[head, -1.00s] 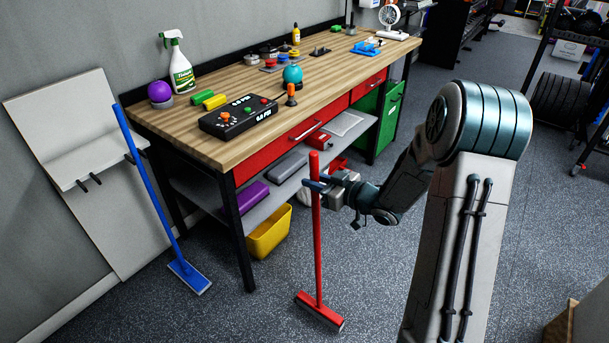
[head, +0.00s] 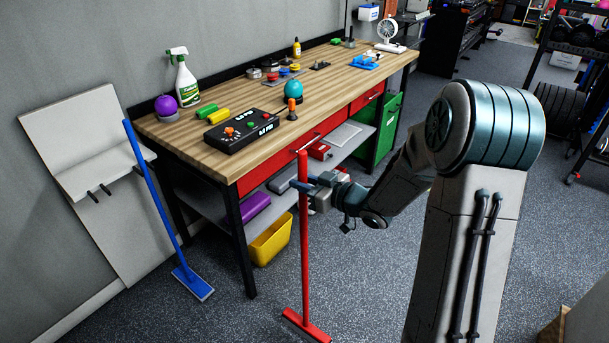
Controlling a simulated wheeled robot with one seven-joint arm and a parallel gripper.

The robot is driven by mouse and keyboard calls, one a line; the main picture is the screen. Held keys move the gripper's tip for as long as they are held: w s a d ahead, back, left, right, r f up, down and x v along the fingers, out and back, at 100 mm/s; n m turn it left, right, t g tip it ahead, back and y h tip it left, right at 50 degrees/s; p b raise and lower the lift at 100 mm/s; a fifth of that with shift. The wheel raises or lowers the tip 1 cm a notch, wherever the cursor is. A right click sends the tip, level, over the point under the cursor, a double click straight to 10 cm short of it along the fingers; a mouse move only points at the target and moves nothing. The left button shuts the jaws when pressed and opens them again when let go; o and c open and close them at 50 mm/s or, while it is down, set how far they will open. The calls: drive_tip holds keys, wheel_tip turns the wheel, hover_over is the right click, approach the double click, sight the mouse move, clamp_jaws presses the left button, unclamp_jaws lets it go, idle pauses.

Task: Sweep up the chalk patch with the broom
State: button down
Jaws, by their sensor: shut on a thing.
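A red broom (head: 305,255) stands nearly upright in front of the workbench, its red head low near the bottom edge of the head view. My gripper (head: 308,186) is shut on the upper part of its handle. I cannot tell whether the broom head touches the floor. A blue broom (head: 159,205) leans at the left against the white panel, its head on the floor. I see no chalk patch on the visible floor.
The wooden workbench (head: 240,158) stands behind the red broom, holding a control box (head: 240,132), a spray bottle (head: 183,80) and small items. A yellow bin (head: 271,241) sits under it. A white panel (head: 65,143) leans on the wall.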

sight(306, 166)
drive_tip(key=shift+a, duration=0.15)
drive_tip(key=shift+r+p, duration=1.95)
drive_tip(key=shift+r, duration=0.65)
